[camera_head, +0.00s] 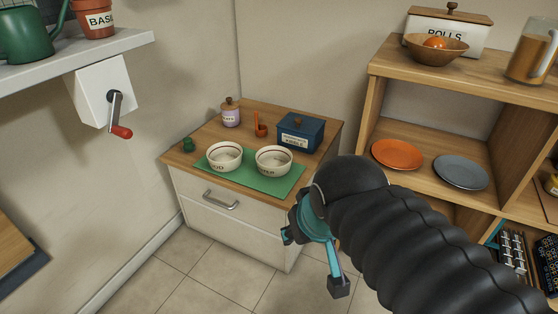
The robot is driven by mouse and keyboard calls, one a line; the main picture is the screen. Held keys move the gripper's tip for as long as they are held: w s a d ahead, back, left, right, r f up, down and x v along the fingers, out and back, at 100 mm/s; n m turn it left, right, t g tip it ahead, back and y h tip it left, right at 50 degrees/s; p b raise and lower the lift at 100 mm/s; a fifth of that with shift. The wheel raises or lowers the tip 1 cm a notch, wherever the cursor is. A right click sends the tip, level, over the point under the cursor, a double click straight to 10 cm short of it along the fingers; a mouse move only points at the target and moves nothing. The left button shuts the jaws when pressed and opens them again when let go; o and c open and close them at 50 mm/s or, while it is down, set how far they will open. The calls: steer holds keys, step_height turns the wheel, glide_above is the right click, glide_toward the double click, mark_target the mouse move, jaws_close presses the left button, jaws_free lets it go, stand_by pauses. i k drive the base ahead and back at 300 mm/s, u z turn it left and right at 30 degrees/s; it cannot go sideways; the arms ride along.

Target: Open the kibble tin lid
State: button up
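The kibble tin (299,137) is a dark blue box with a pale label, standing at the back right of the low cabinet top. The label is too small to read surely. My gripper (314,262) hangs in front of the cabinet's right front corner, lower in the picture than the tin and apart from it. Its dark fingertips are spread, with nothing visible between them. My black arm comes in from the lower right and hides part of the gripper.
Two white bowls (224,156) (273,160) stand on a green mat (255,189) in front of the tin. A lilac jar (231,117), an orange scoop (260,127) and a green object (188,144) are to its left. A wooden shelf (430,78) stands at right.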

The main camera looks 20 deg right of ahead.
mark_target(302, 124)
steer(key=k, duration=0.55)
steer(key=z, duration=0.45)
steer(key=i, duration=1.65)
steer(key=u, duration=0.45)
